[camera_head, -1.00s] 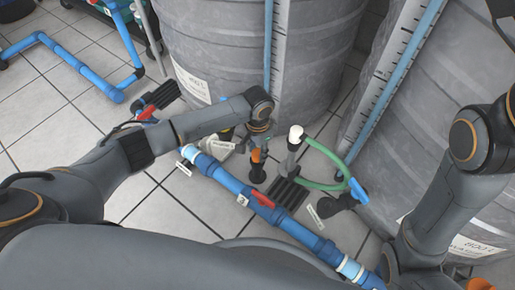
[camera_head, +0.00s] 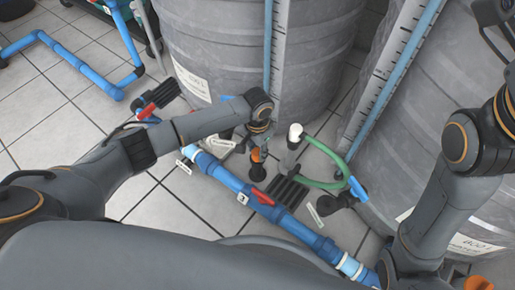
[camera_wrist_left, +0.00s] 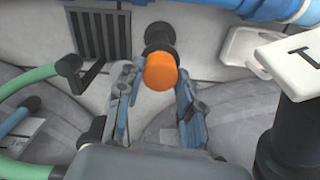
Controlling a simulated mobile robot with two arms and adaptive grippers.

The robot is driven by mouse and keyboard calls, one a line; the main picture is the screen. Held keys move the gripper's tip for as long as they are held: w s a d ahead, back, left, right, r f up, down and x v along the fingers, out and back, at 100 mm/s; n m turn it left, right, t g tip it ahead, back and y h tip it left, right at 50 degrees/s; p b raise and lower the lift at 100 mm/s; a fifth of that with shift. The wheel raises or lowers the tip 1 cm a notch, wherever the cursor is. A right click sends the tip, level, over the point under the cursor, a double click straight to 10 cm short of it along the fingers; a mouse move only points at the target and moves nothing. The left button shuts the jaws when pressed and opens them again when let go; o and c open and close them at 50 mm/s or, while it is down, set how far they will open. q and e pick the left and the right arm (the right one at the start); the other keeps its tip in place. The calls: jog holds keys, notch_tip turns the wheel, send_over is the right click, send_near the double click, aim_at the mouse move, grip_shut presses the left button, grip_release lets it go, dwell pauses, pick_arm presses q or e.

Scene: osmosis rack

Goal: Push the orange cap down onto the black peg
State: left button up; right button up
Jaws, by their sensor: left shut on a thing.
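The orange cap (camera_head: 257,155) is at the top of the black peg (camera_head: 258,173), which stands on the floor behind the blue pipe. In the left wrist view the orange cap (camera_wrist_left: 161,73) lies between my fingers, with the black peg (camera_wrist_left: 159,38) beyond it. My left gripper (camera_head: 258,146) comes from above and is shut on the cap; it also shows in the left wrist view (camera_wrist_left: 157,80). The cap covers the peg's top, so I cannot tell how far down it sits.
A blue pipe (camera_head: 231,184) with a red valve handle (camera_head: 262,196) crosses the floor in front. A green hose (camera_head: 325,184) and a dark grate (camera_head: 287,190) are to the right. Large grey tanks (camera_head: 225,55) stand behind.

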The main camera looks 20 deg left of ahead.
pick_arm(q)
jog(key=o, duration=0.9)
jog(key=shift+o, duration=0.2)
notch_tip(320, 180, up, 12)
jog(key=shift+d, duration=0.1)
